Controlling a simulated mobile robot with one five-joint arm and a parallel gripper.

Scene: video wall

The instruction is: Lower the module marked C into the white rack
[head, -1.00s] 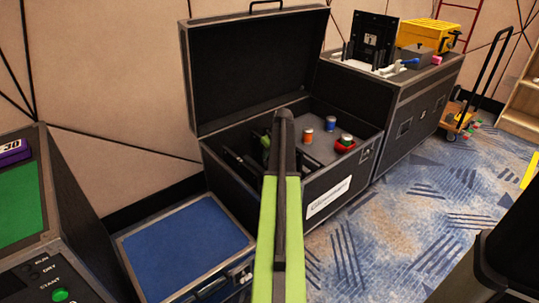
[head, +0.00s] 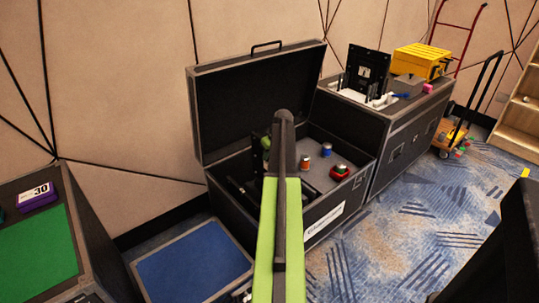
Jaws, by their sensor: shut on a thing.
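My gripper (head: 266,144) shows only in part beside my arm, over the open black case (head: 345,195). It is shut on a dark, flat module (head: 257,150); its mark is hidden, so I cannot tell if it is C. The white rack (head: 381,104) is on top of the black cabinet to the right. A black module (head: 366,70) with a pale label stands upright in the rack; its letter is too small to read. My arm hides the middle of the case and most of the grip.
In the case are an orange can (head: 305,162), a blue can (head: 327,150) and a red item (head: 339,172). The raised case lid (head: 255,95) stands behind. A yellow box (head: 420,61) and a grey box (head: 407,86) are right of the rack.

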